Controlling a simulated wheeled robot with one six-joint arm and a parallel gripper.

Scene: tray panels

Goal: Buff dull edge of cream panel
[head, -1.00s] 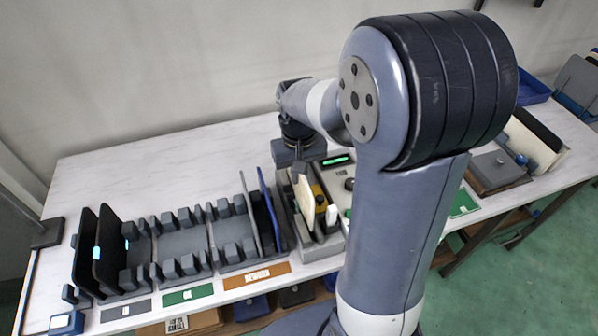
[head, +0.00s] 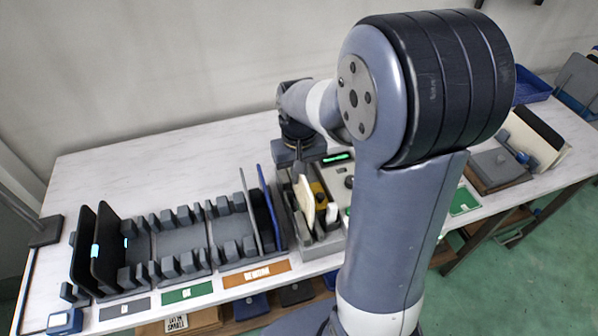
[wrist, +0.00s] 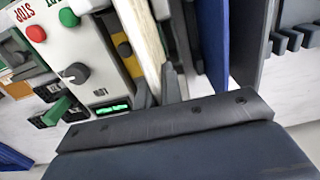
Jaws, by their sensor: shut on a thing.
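The cream panel (head: 306,203) stands upright on edge in the grey buffing machine (head: 333,180), beside a yellow part (head: 319,192). In the wrist view the cream panel (wrist: 148,38) runs up the middle as a pale slab with a wood-like edge. My gripper (wrist: 160,88) is shut on its near end, one finger on each side. In the head view my gripper (head: 301,172) is above the panel's far end. Which stretch of edge is dull cannot be told, and the lower edge is hidden in the machine.
Dark panels (head: 107,248) and a blue panel (head: 268,207) stand in the slotted rack (head: 180,240) to the left. The machine has a red stop button (wrist: 36,33), a knob (wrist: 75,73) and a lit green display (wrist: 112,108). The table's back left is clear.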

